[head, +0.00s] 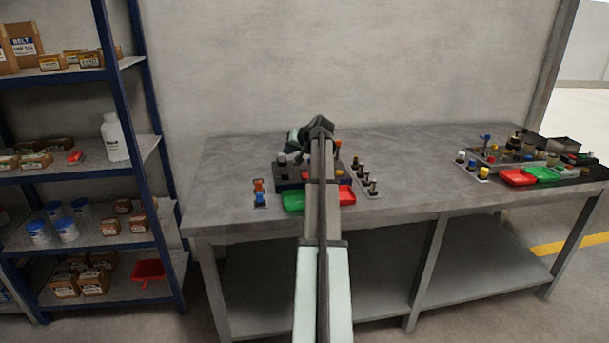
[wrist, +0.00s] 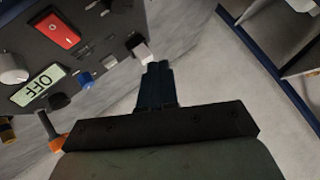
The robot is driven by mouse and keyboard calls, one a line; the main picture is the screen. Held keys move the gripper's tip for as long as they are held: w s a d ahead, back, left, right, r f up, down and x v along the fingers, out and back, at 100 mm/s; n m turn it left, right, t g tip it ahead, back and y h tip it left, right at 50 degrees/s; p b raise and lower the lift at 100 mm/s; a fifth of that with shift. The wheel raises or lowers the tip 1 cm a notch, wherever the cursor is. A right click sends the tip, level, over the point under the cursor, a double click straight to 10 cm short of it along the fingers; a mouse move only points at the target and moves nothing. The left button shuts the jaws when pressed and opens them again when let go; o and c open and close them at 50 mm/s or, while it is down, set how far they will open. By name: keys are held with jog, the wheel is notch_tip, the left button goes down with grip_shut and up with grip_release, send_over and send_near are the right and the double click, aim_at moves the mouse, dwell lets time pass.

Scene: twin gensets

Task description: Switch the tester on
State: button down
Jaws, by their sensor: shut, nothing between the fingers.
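The tester (head: 288,184) is a dark box on the near left part of the workbench, partly hidden behind my arm in the head view. In the wrist view its dark panel (wrist: 95,22) fills the upper left. The panel carries a red rocker switch (wrist: 57,31), a grey knob (wrist: 12,68), a small display (wrist: 38,86) reading OFF, and a blue button (wrist: 84,78). My gripper (wrist: 157,66) is shut and empty. Its tips appear just beside a pale-capped part (wrist: 142,52) at the panel's edge; I cannot tell whether they touch it.
A green tray (head: 293,200) and a red tray (head: 347,195) lie in front of the tester. A plate of small posts (head: 367,180) stands to its right and an orange-and-blue connector piece (head: 259,192) to its left. A second set (head: 515,160) occupies the right end.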

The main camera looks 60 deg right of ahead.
jog(key=r, duration=0.2)
send_over(307, 175)
jog(key=shift+s+a, duration=0.4)
jog(key=shift+s, duration=0.05)
jog(key=shift+f, duration=0.15)
jog(key=shift+w+d+f, duration=0.15)
jog(key=shift+f, duration=1.25)
jog(key=shift+w+d+f, duration=0.1)
jog(key=shift+w+f, duration=0.1)
jog(key=shift+f, duration=1.25)
jog(key=shift+w+d+f, duration=0.15)
jog(key=shift+f, duration=1.25)
jog(key=shift+f, duration=0.15)
jog(key=shift+f, duration=0.3)
jog(key=shift+d+f, duration=0.1)
jog(key=shift+f, duration=0.15)
jog(key=shift+r, duration=0.1)
jog(key=shift+r, duration=0.65)
